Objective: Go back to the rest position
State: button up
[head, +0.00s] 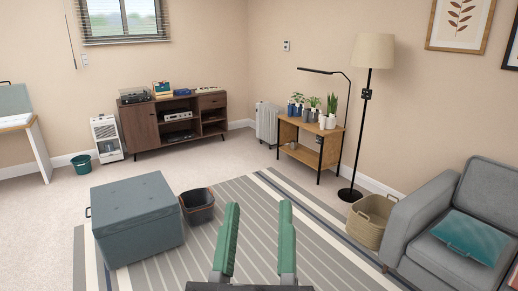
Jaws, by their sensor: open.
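My gripper (256,236) shows at the bottom middle of the head view. Its two green fingers point up and stand apart with nothing between them. The striped rug (318,234) lies beyond and below the fingers. The gripper touches nothing that I can see. The rest of my arm is mostly out of view.
A blue-grey storage ottoman (138,225) and a dark bin (197,206) stand left of my gripper. A wicker basket (371,222), a floor lamp (367,110) and a grey sofa (445,220) are on the right. A wooden plant table (312,150) and a brown cabinet (160,125) stand farther back.

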jog(key=s+r+m+t+y+p, duration=0.1)
jog(key=s+r+m+y, duration=0.1)
jog(key=s+r, duration=0.5)
notch_tip(320, 180, up, 37)
jog(key=w+p, duration=0.1)
jog(key=p, duration=3.6)
jog(key=shift+w, duration=0.35)
